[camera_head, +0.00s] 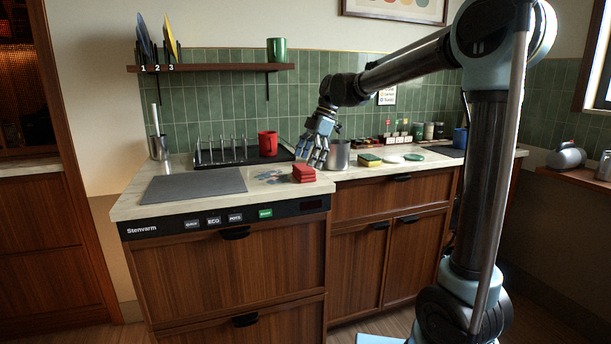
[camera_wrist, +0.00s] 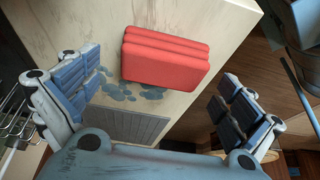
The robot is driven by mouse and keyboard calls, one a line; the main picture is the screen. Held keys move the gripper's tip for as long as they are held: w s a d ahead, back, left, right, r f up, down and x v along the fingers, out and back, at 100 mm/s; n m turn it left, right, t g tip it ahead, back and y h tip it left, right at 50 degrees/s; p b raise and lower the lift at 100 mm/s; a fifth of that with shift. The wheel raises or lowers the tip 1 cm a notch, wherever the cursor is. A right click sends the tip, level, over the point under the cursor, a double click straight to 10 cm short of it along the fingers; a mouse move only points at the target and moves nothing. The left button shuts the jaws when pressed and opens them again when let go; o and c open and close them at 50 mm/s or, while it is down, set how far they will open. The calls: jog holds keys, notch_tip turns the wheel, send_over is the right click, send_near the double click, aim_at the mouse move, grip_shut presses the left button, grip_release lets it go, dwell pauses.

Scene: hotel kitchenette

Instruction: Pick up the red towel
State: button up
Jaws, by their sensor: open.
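The red towel (camera_head: 304,173) is a small folded block of several layers. It lies on the pale countertop near its front edge, right of the grey mat. In the wrist view the red towel (camera_wrist: 166,58) sits ahead of my gripper, between the lines of the two fingers. My gripper (camera_head: 316,158) is open and empty, above and slightly behind the towel in the head view. In the wrist view its fingers (camera_wrist: 158,92) are spread wide, and neither visibly touches the towel.
A metal cup (camera_head: 339,155) stands close to the right of my gripper. A red mug (camera_head: 267,144) is on the black rack tray (camera_head: 215,160) behind. The grey mat (camera_head: 195,185) on the left is bare.

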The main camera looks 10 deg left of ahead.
aim_at(305, 166)
jog(key=shift+x, duration=1.55)
jog(key=c, duration=1)
notch_tip(305, 166, up, 10)
jog(key=o, duration=0.5)
jog(key=c, duration=0.4)
jog(key=shift+o, duration=0.2)
jog(key=shift+s+d, duration=0.1)
jog(key=shift+s, duration=0.05)
